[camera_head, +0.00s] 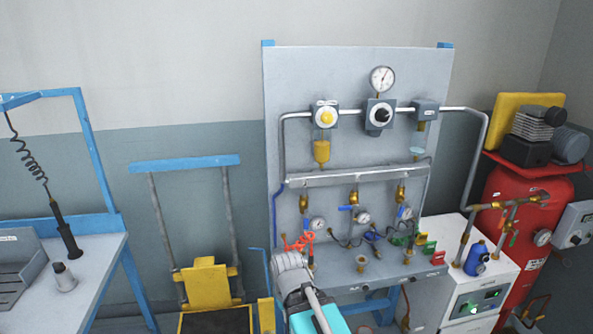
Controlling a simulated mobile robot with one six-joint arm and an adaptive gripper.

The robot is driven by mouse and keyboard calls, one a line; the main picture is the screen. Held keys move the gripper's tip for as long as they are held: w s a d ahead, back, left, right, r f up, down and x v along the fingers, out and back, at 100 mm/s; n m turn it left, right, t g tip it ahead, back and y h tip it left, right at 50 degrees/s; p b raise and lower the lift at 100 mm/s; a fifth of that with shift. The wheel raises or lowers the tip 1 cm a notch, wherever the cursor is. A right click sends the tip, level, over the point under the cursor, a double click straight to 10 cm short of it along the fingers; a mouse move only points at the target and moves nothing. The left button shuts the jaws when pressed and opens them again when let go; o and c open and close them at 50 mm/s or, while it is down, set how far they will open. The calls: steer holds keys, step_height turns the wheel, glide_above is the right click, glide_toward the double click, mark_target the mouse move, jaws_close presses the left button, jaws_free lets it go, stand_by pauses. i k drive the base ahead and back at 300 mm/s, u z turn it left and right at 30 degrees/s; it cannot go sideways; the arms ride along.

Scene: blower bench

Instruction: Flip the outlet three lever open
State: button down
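The panel (345,78) carries three outlets side by side, each with a brass valve and a small gauge. The right-hand outlet has a blue lever (400,212), which looks roughly upright. The middle outlet's blue lever (347,208) lies about level. The left outlet is partly behind my arm's end, and its lever is hard to make out. My gripper (298,242) is low at the left outlet, with orange-red parts past the grey wrist. It is left of and below the right lever, apart from it. Its fingers are too small to read.
A grey shelf (345,283) with small fittings juts out below the outlets. A white cabinet (480,284) and red tank (520,225) stand at right. A yellow and blue cart (204,283) and a workbench (95,262) are at left.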

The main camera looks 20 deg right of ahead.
mark_target(400, 212)
steer(key=k, duration=1.35)
steer(key=z, duration=0.6)
steer(key=i, duration=1.5)
steer(key=u, duration=0.25)
